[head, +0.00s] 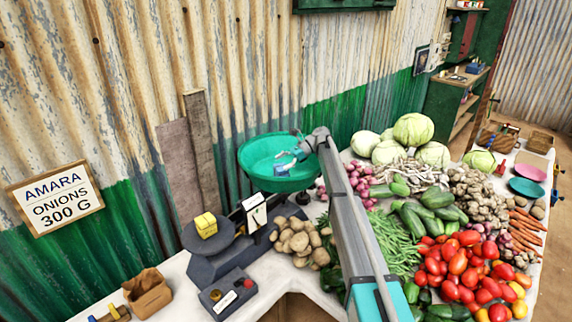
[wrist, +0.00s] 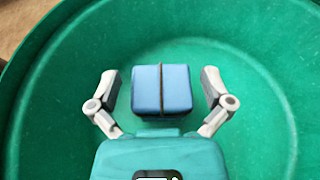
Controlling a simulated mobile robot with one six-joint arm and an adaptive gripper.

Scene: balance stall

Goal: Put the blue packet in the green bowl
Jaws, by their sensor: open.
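The green bowl (head: 252,176) sits on the weighing scale in the head view. It fills most of the wrist view (wrist: 268,105). The blue packet (wrist: 162,90), with a dark band around its middle, is inside the bowl's outline, between my gripper's fingers. My gripper (wrist: 160,88) is open, with a visible gap on each side of the packet. In the head view my gripper (head: 290,155) is over the bowl, and the packet shows small and partly hidden beneath it. Whether the packet touches the bowl's floor is hard to tell.
The scale's other plate (head: 226,240) carries a yellow block (head: 206,224). Potatoes (head: 298,240) lie right of the scale, with vegetables heaped farther right. A brown paper bag (head: 148,293) stands at the front left. The corrugated wall (head: 150,90) rises close behind the bowl.

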